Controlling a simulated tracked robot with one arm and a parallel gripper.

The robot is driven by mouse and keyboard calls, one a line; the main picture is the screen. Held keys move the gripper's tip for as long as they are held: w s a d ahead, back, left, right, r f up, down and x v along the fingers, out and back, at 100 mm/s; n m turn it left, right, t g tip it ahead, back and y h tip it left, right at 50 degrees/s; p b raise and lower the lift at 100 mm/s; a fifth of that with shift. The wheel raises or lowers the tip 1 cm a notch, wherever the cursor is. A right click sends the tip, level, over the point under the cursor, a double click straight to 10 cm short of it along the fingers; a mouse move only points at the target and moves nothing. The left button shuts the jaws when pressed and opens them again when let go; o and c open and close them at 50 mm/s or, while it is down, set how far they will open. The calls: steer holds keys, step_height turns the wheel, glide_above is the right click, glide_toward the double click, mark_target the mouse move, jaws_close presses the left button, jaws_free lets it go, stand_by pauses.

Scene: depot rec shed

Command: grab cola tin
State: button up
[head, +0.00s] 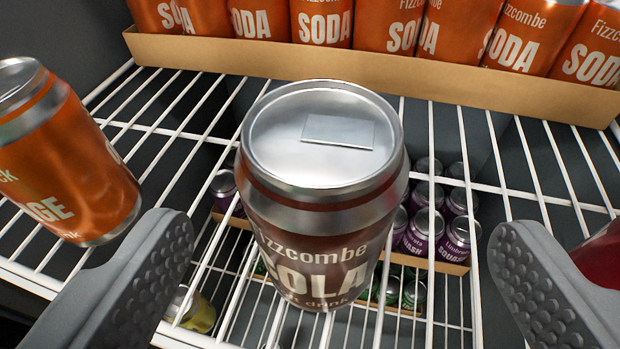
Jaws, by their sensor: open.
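The cola tin (316,240) is dark brown-red with a silver top and white lettering, "Fizzcombe ...OLA". It stands upright on a white wire shelf in the middle of the head view. My gripper (335,275) is open, with one grey padded finger at the lower left and the other at the lower right. The tin shows between the two fingers, with a gap on each side. Nothing is held. Part of the tin's first letter is hard to read at its left edge.
An orange tin (65,155) stands at the left, close by the left finger. A dark red item (602,255) is partly hidden behind the right finger. A cardboard tray (370,72) of orange soda tins spans the back. Purple tins (421,236) sit on a shelf below.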

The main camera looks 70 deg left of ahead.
mark_target(341, 232)
steer(key=shift+x, duration=1.6)
steer(key=x, duration=0.4)
steer(key=shift+s+a+f, duration=0.2)
steer(key=shift+s, duration=0.1)
steer(key=shift+w+a+f, duration=0.15)
steer(key=shift+w+a, duration=0.15)
steer(key=shift+a, duration=0.1)
steer(key=c, duration=1.3)
